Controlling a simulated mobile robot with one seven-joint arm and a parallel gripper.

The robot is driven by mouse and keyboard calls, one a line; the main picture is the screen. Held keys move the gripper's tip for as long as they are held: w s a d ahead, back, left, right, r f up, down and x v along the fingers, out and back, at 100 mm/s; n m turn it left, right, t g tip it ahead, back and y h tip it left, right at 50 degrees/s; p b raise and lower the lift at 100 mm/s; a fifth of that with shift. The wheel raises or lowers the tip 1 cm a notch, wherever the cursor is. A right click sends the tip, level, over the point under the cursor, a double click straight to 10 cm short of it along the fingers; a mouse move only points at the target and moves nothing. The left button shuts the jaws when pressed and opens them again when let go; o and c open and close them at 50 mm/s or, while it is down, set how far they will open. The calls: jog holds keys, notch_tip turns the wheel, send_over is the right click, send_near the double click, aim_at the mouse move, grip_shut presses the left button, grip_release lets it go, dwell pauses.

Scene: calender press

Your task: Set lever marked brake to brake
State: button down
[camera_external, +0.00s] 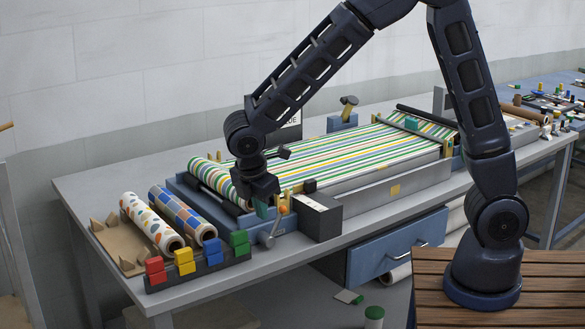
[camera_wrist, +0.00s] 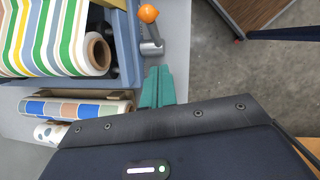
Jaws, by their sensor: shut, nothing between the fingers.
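A lever with an orange ball knob (camera_external: 282,209) stands at the near front corner of the press, beside a grey metal arm (camera_external: 270,236). In the wrist view the orange knob (camera_wrist: 148,13) is at the top, above a grey metal fitting (camera_wrist: 152,42). I cannot read any brake marking. My gripper (camera_external: 262,211) is just left of the knob in the external view. In the wrist view my gripper's teal fingers (camera_wrist: 157,72) are shut and empty, just below the fitting; whether they touch it is unclear.
A striped roll (camera_external: 222,183) feeds the press bed (camera_external: 340,160). Patterned rolls (camera_external: 150,222) lie in a holder at left, near several coloured blocks (camera_external: 185,262) on the table's front edge. A dark box (camera_external: 318,217) stands right of the knob.

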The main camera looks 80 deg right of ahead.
aim_at(275, 224)
jog(key=shift+s+d+f, duration=0.5)
jog(key=shift+d+f, duration=0.1)
jog(key=shift+d, duration=0.2)
jog(key=shift+s+d+f, duration=0.5)
jog(key=shift+d+f, duration=0.1)
jog(key=shift+d, duration=0.15)
jog(key=shift+d, duration=0.1)
